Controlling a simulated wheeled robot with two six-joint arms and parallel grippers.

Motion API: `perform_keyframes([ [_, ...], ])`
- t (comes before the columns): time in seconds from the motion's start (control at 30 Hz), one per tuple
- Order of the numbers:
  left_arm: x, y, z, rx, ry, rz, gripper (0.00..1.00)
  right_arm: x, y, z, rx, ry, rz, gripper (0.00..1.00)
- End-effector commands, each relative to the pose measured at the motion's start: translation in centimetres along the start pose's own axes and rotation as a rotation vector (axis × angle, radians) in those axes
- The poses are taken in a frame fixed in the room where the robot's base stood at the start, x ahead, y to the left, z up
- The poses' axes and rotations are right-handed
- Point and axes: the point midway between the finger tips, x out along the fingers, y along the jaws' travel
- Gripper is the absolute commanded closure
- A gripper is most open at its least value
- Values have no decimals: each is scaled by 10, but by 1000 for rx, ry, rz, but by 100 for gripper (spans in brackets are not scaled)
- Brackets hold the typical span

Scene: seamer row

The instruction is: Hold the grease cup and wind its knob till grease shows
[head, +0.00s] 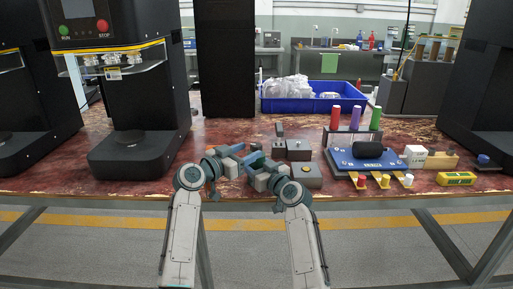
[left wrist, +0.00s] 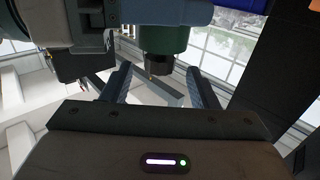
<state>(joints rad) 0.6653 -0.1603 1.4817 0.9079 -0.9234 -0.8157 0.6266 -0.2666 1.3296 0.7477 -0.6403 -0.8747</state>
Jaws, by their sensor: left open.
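In the left wrist view a green cylinder with a narrow metal tip (left wrist: 162,45) hangs beyond my open left fingers; it looks like the grease cup, but I cannot be sure. My left gripper (left wrist: 160,86) has an empty gap between its fingers, with the tip just past it. In the head view my left gripper (head: 237,159) is above the front of the table, close to my right gripper (head: 256,164). The two overlap there, so I cannot make out the cup or its knob. The right fingers are too small and covered to tell their state.
Grey blocks (head: 298,150) stand just behind and right of the grippers. A blue crate (head: 305,104) of clear bags is at the back. A black machine (head: 130,150) stands left on the table (head: 225,127).

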Motion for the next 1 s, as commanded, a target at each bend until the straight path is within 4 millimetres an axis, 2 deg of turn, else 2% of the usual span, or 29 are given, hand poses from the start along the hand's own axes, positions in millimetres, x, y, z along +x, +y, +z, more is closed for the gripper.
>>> perform_keyframes([
  [0.1,22,1,-1,-1,0,2,46,0,0,0,0,0,0,74],
  [0.3,42,0,-1,0,1,1,46,0,0,0,0,0,0,74],
  [0.67,46,0,0,1,0,1,46,0,0,0,0,0,0,74],
  [0.9,46,0,0,1,0,1,91,0,0,0,0,0,0,74],
  [1.0,46,0,0,1,0,1,91,0,0,0,0,0,0,74],
])
